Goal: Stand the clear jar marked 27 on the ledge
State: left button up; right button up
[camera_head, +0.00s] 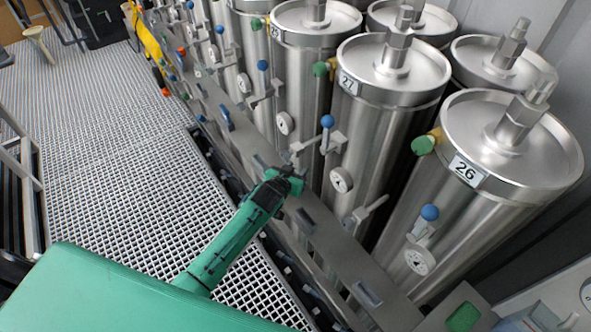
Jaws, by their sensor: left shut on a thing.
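My left gripper (288,182) is at the end of the green arm, just over the grey ledge in front of the steel vessel marked 27 (372,125). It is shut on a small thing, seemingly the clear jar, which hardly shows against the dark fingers. I cannot read any mark on it, nor tell whether it touches the ledge. The long grey ledge (345,248) runs along the foot of the vessels, with several dark slots or plates on it. My right gripper is not in view.
The vessel marked 26 (470,200) stands at the right, with a blue-knobbed valve (428,214) sticking out. Another blue-knobbed valve (327,122) and a round gauge (341,180) stick out near my gripper. The grating floor (110,150) on the left is largely clear.

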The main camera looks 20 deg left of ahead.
pick_arm(q)
jog(key=shift+f, duration=0.15)
jog(key=o, duration=1.1)
jog(key=shift+c, duration=0.2)
jog(key=shift+s, duration=0.1)
jog(key=b+v, duration=0.2)
jog(key=v, duration=1.1)
jog(key=shift+s, duration=0.35)
jog(key=shift+a, duration=0.1)
